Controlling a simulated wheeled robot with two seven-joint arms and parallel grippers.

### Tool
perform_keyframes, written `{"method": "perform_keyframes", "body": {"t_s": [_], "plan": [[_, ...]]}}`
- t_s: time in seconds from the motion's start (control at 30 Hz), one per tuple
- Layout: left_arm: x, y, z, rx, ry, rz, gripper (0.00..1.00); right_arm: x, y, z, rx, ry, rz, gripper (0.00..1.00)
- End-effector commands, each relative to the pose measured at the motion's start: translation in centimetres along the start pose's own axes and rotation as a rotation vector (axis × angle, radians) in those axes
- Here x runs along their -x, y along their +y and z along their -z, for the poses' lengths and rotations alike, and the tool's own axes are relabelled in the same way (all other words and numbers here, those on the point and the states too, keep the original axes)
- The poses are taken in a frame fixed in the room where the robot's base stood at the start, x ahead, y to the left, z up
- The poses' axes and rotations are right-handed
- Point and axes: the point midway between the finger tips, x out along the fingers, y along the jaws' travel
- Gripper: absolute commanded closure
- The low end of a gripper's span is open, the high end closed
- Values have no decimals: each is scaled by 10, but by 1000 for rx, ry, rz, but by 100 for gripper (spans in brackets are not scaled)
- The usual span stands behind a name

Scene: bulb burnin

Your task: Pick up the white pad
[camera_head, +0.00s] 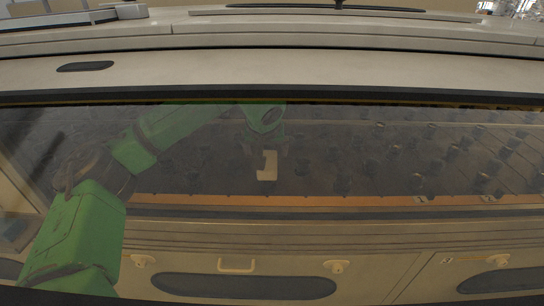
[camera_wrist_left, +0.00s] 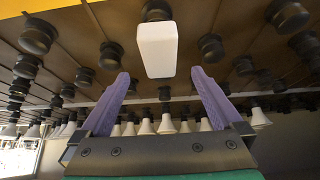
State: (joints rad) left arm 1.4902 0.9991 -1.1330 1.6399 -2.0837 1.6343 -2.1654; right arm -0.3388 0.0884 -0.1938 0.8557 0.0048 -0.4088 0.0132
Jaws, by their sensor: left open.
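The white pad (camera_wrist_left: 157,46) is a pale, rounded block. In the left wrist view it is at the upper middle, ahead of my left gripper (camera_wrist_left: 160,74), whose two purple fingers are spread apart with nothing held between them. The pad's lower end lies between the fingertips in the picture, with clear gaps at both sides. In the head view the pad (camera_head: 268,167) shows dimly through the dark window, just below my green left wrist; the fingers are hard to make out there. My right gripper is not in view.
Rows of dark sockets (camera_wrist_left: 211,47) surround the pad. Several pale bulbs (camera_wrist_left: 166,124) stand in a row beyond the gripper. In the head view, an orange rail (camera_head: 330,200) runs below the socket area, and cabinet doors with a handle (camera_head: 237,266) are at the front.

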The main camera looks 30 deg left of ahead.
Motion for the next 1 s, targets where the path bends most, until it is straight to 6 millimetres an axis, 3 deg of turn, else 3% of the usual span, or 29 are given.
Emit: {"method": "perform_keyframes", "body": {"t_s": [0.4, 0.63, 0.67, 0.87, 0.9, 1.0], "plan": [[-67, 1, -1, -12, 0, 8, 0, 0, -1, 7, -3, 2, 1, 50], [-72, 1, 0, -11, 1, 6, 0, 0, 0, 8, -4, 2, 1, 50], [-72, 1, 0, -11, 1, 6, 4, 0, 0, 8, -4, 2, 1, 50], [-72, 1, 0, -11, 1, 6, 80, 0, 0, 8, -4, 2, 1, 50], [-72, 1, 0, -11, 1, 6, 85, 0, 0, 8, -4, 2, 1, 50], [-72, 1, 0, -11, 1, 6, 85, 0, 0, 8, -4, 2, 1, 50]]}}
